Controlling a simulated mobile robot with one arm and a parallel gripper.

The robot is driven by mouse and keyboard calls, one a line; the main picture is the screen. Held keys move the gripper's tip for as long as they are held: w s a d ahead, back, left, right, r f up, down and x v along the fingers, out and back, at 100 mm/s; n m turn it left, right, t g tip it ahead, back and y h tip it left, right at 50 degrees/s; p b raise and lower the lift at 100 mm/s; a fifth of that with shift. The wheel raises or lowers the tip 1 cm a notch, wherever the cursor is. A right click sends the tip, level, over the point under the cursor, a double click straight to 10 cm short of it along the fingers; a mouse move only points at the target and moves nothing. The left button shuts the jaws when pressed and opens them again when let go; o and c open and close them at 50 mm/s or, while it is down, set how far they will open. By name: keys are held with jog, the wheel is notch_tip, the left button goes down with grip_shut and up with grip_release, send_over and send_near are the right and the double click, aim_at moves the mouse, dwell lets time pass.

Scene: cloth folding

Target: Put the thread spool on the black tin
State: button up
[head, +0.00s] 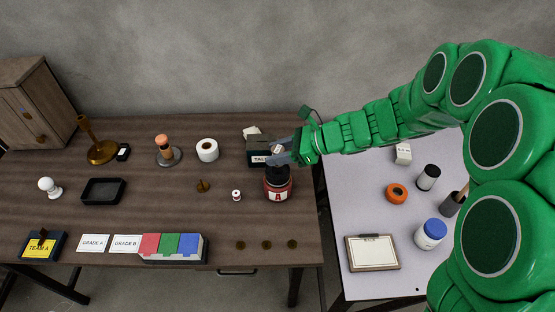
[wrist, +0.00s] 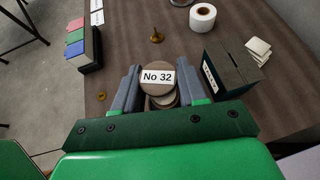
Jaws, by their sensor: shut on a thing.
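My gripper (head: 279,150) is shut on a round, brown-topped piece that looks like the thread spool (wrist: 157,88), with a white "No 32" label on its top. In the wrist view the spool sits between the two grey fingers (wrist: 152,92), with a paler round edge showing below its top. A black tin with a red "A" label (head: 278,192) stands near the dark table's right edge in the head view. My gripper is over or just behind the tin; the exact gap is unclear. The tin cannot be made out in the wrist view.
A dark box (head: 258,159) with pale cards stands close behind the tin; a white roll (head: 207,150) is farther left. A small white-and-red reel (head: 236,195) lies left of the tin. Several brass discs (head: 266,245) lie in front. A pale side table (head: 355,215) stands right.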

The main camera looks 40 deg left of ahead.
jog(key=shift+w+a+f, duration=0.15)
jog(key=shift+a+f, duration=0.05)
jog(key=shift+f, duration=1.7)
jog(key=shift+f, duration=0.1)
jog(key=o, duration=1)
jog(key=shift+o, duration=0.2)
jog(key=v, duration=1.2)
